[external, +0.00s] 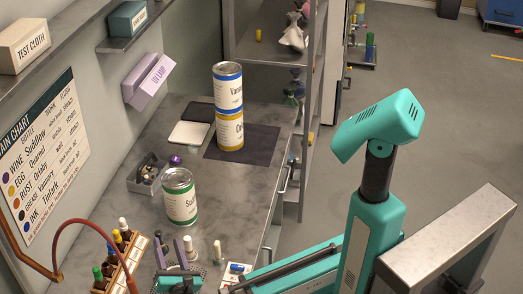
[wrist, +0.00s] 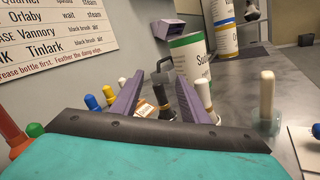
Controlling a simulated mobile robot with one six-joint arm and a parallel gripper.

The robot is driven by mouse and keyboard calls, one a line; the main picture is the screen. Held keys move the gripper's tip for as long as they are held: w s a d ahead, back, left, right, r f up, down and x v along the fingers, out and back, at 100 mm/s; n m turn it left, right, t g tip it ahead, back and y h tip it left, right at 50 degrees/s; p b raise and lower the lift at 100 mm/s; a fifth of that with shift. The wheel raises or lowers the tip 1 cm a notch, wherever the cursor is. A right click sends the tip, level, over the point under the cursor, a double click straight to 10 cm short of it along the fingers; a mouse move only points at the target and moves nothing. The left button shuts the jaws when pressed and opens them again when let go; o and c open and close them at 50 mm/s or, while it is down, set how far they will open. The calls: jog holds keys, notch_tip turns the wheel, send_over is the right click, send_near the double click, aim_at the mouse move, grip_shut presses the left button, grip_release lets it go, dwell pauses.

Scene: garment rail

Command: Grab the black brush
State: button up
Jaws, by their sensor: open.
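My gripper (wrist: 160,80) is open, its two purple fingers spread and pointing away over the counter. In the external view my gripper (external: 167,241) is low at the front of the counter, beside the bottle rack. A dark, upright object (wrist: 165,97) shows between the fingers in the wrist view, partly hidden; I cannot tell for sure whether it is the black brush. A white rounded handle (wrist: 203,94) stands just right of the right finger. Another pale handle (wrist: 267,92) stands farther right in a clear holder.
A wooden rack (external: 128,262) of capped bottles stands at left. The green-banded can (external: 180,196) is behind the gripper, with two stacked cans (external: 229,105) farther back. A grey bin (external: 148,175) sits by the wall. The counter right of the green can is clear.

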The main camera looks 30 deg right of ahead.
jog(key=a+f+n+p, duration=0.1)
jog(key=p, duration=0.1)
jog(key=a+f+n+g+h+p, duration=0.1)
jog(key=a+n+p, duration=0.1)
jog(key=shift+f, duration=0.2)
jog(key=shift+s+a+f+n+g+p, duration=0.1)
jog(key=shift+f+n+g+p, duration=0.2)
jog(key=shift+f+n+p, duration=0.4)
jog(key=shift+f, duration=0.1)
jog(key=p+x, duration=0.1)
jog(key=x, duration=0.7)
jog(key=shift+w, duration=0.25)
jog(key=shift+d+p+x, duration=0.2)
jog(key=shift+p+x, duration=0.45)
jog(key=shift+x, duration=0.7)
jog(key=shift+d+p+x, duration=0.2)
jog(key=shift+p+x, duration=0.4)
jog(key=shift+x, duration=0.7)
jog(key=shift+s+f, duration=0.1)
jog(key=shift+f, duration=0.05)
